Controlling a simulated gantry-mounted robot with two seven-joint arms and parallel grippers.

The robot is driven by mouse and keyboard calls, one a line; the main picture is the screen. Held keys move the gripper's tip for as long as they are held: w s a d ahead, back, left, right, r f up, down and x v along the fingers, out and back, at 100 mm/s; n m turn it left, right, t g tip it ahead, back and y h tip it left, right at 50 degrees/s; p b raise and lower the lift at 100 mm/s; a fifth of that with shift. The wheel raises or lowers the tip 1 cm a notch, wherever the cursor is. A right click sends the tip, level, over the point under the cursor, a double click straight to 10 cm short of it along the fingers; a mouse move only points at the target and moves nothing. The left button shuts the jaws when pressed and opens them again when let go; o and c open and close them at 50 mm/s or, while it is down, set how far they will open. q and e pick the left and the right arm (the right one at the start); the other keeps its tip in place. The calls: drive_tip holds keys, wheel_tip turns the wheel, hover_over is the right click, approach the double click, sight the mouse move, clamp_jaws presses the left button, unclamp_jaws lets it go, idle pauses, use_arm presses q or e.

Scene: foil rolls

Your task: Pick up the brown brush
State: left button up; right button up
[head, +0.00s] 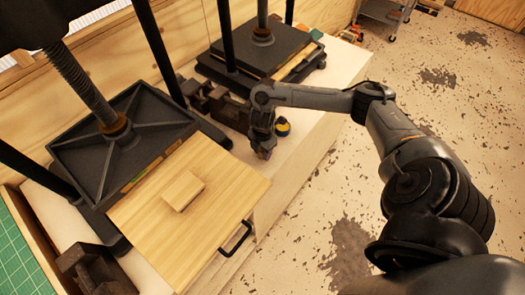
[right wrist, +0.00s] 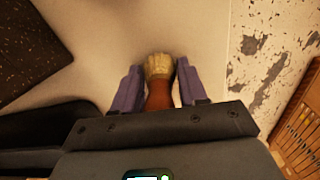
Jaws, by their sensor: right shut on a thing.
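The brown brush (right wrist: 158,95) shows in the right wrist view, with a reddish-brown handle and a pale tan bristle end pointing away from me. My right gripper (right wrist: 158,82) is shut on the brush, with one purple finger on each side of the handle. In the head view my right gripper (head: 263,150) points down over the pale bench top, near its right edge. The brush cannot be made out clearly there. My left gripper is not in view.
A wooden board with a small block (head: 182,190) and black handle (head: 235,240) lies at a black screw press (head: 120,135). A second press (head: 255,55) stands behind. Dark metal blocks (head: 218,102) and a yellow-black round object (head: 282,126) are close to the right gripper.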

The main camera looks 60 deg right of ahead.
drive_tip(key=shift+r, duration=0.75)
wheel_tip(320, 180, up, 3)
drive_tip(key=shift+w+d+r+p, duration=0.1)
drive_tip(key=shift+p, duration=0.7)
drive_tip(key=s+d+r+b, duration=0.1)
drive_tip(key=s+d+r, duration=0.5)
drive_tip(key=d, duration=0.3)
drive_tip(key=shift+d+b, duration=0.3)
drive_tip(key=shift+d, duration=0.1)
drive_tip(key=shift+s, duration=0.1)
